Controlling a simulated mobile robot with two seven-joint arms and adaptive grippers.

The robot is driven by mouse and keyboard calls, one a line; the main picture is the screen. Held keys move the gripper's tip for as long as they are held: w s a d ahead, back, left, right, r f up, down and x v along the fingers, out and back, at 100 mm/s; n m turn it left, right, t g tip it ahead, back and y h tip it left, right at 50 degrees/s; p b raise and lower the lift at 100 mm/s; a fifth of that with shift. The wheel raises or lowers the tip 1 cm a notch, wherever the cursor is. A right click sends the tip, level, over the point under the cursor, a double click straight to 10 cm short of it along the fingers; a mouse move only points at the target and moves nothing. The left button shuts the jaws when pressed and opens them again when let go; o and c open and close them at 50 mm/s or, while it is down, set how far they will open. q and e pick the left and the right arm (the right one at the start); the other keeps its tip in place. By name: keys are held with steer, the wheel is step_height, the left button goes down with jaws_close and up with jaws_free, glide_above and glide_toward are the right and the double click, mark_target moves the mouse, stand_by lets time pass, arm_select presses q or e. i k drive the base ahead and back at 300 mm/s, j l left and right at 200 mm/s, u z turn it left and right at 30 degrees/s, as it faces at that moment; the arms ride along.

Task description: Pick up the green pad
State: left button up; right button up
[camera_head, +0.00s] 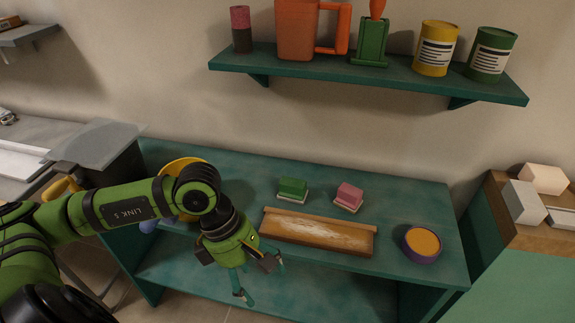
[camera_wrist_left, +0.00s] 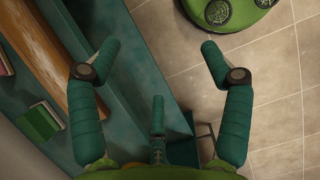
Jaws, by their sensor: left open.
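The green pad (camera_head: 292,187) is a small block with a pale underside, lying on the teal table (camera_head: 410,193) left of a similar pink pad (camera_head: 349,196). My left gripper (camera_head: 259,281) is open and empty, its fingers pointing down near the table's front edge, in front of and left of the green pad and apart from it. In the left wrist view the green pad (camera_wrist_left: 40,122) shows at the left edge, outside the spread fingers (camera_wrist_left: 158,72). My right gripper is out of view.
A wooden board (camera_head: 320,232) lies in front of the pads. A round orange-topped container (camera_head: 422,243) stands to its right, and a yellow round object (camera_head: 181,167) is partly behind my left arm. A shelf (camera_head: 370,78) with a jug and cans hangs above.

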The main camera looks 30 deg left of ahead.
mark_target(293, 190)
steer(key=i+j, duration=1)
steer(key=j, duration=0.1)
